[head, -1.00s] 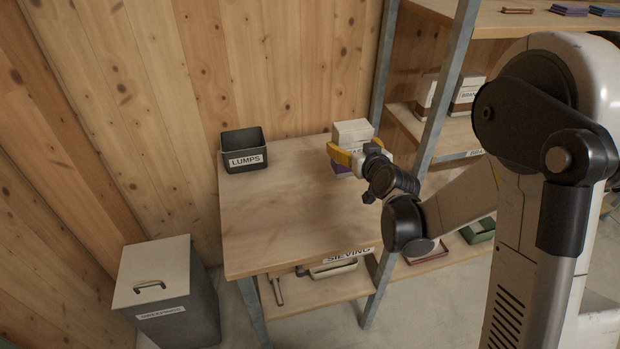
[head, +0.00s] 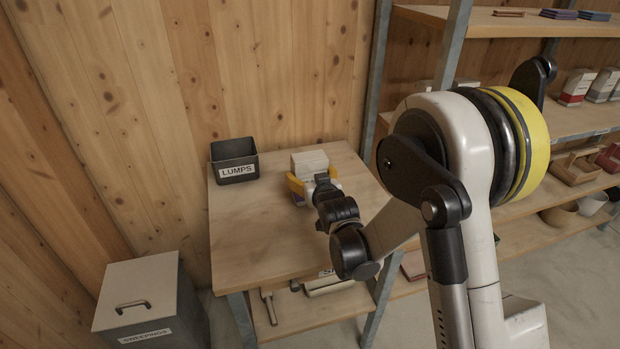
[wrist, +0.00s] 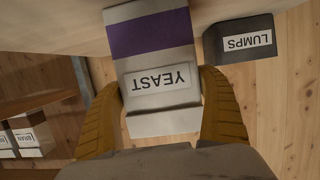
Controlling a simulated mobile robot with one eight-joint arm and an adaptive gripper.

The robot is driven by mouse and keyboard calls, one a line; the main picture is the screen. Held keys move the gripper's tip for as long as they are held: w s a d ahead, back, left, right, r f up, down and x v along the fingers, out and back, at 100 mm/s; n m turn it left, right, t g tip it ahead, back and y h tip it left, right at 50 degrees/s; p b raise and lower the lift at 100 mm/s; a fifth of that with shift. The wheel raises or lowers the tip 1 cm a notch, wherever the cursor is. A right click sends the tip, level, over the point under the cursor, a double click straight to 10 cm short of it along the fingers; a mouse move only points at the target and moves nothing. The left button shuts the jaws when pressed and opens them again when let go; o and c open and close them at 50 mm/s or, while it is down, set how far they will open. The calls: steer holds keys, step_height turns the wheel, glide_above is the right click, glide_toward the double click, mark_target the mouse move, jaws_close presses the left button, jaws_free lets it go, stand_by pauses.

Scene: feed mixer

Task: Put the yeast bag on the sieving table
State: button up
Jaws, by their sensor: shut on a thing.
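The yeast bag (head: 310,161) is a pale block-shaped bag with a purple band and a YEAST label, which reads upside down in the wrist view (wrist: 150,45). My gripper (head: 309,180) is shut on it, one yellow finger on each side, as the wrist view also shows (wrist: 163,88). The bag is over the back right part of the wooden sieving table (head: 250,230), right of the LUMPS box. I cannot tell whether its base touches the tabletop, because my gripper and wrist hide its lower part in the head view.
The dark LUMPS box (head: 234,162) stands at the table's back left corner. A lidded SWEEPINGS bin (head: 150,310) stands on the floor at left. Shelving (head: 520,20) with bags and boxes is at right. The table's front and left are clear.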

steer(key=o, duration=1.2)
steer(key=s+d+r+m+g+h, duration=0.1)
steer(key=s+d, duration=0.5)
steer(key=s, duration=0.6)
steer(key=s+d+r+m+g+h+p, duration=0.1)
steer(key=s+d+r+g, duration=0.2)
steer(key=s, duration=1)
steer(key=s+d+r+g+h+p, duration=0.1)
steer(key=s+d+r+g, duration=0.2)
steer(key=s+d+r, duration=0.3)
steer(key=s+d, duration=0.3)
steer(key=s, duration=0.3)
steer(key=shift+s+r+m+h, duration=0.2)
steer(key=shift+r+m+h, duration=0.1)
steer(key=shift+r+m, duration=0.1)
steer(key=shift+d, duration=0.1)
